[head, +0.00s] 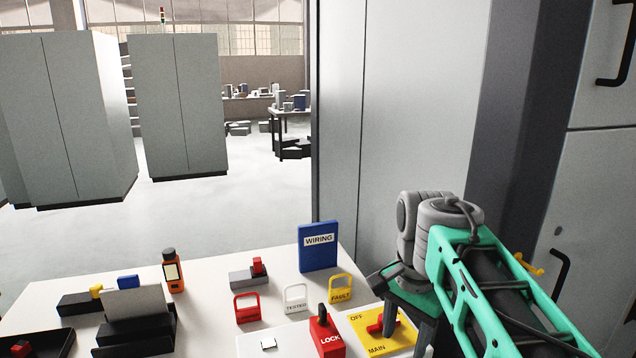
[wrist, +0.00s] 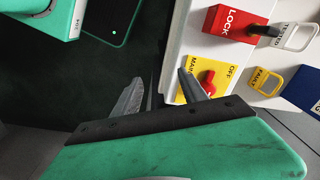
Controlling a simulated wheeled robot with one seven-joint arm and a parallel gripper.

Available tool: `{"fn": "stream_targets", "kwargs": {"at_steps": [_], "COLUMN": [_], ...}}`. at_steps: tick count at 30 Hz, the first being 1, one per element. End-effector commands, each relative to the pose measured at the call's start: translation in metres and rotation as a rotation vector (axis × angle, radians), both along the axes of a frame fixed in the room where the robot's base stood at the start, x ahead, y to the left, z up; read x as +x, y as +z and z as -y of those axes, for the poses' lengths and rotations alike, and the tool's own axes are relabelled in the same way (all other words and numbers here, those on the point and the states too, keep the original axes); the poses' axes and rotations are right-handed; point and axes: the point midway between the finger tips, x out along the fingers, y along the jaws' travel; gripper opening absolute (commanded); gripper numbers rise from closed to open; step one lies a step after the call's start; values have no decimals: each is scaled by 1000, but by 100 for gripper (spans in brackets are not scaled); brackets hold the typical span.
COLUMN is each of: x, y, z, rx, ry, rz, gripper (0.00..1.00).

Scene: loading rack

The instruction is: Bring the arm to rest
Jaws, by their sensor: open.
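My arm, green and grey, reaches in from the lower right in the head view. My gripper (wrist: 165,90) shows in the wrist view with its two fingers apart and nothing between them. One finger overlaps the edge of the white table near the yellow OFF/MAIN plate (wrist: 212,72); I cannot tell whether it touches. The plate carries a red switch handle and also shows in the head view (head: 397,343), partly covered by my gripper. The red LOCK block (head: 327,338) stands just left of the plate, and it also shows in the wrist view (wrist: 222,22).
A tall grey cabinet (head: 415,110) stands behind my arm. Open floor lies beyond.

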Motion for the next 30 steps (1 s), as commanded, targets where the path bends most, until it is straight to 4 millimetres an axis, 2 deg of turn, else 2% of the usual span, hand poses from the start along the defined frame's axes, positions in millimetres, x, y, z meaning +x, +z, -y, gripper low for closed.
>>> {"fn": "stream_targets", "kwargs": {"at_steps": [5,8,11,14,17,21,23,25,27,30], "x": [16,21,19,7,-14,-59,-81,-99,-95,-93], "y": [-3,-21,-49,-78,-103,-132,-140,-139,-123,-114], "z": [0,0,0,0,0,0,-1,-1,-1,-2], "rx": [-15,-30,-47,-67,-86,-99,-97,-104,-125,-136], "ry": [191,334,494,654,777,847,847,846,844,843], "rz": [69,92,102,114,129,141,138,152,200,226], "gripper": [50,50,50,50,50,50,50,50,50,50]}}
